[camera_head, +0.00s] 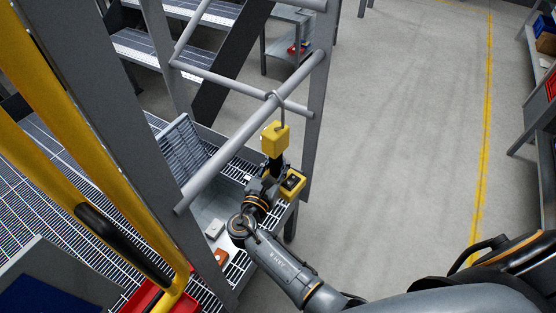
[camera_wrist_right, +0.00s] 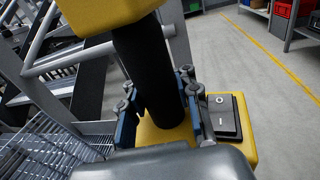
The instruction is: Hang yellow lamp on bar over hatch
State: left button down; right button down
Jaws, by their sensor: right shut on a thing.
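The yellow lamp (camera_head: 275,140) is upright, with a grey hook (camera_head: 281,110) on top and a yellow base with a black switch plate (camera_head: 292,182). My right gripper (camera_head: 270,170) is shut on its black grip; in the right wrist view the fingers (camera_wrist_right: 160,105) close around this grip (camera_wrist_right: 150,70). The hook's bend is at the sloping grey bar (camera_head: 240,139) and appears to curl over it; I cannot tell whether it bears the lamp's weight. I cannot make out the hatch for certain. My left gripper is not in view.
Grey posts (camera_head: 314,120) and a second bar (camera_head: 220,80) frame the lamp. Below is a grated shelf with a white box (camera_head: 215,229) and an orange box (camera_head: 221,257). Yellow rails (camera_head: 75,130) stand at left. The floor (camera_head: 400,120) at right is clear.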

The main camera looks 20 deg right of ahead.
jog(key=shift+r, duration=0.1)
jog(key=c, duration=0.9)
grip_release()
jog(key=shift+s, duration=0.1)
jog(key=v, duration=0.8)
jog(key=shift+a, duration=0.15)
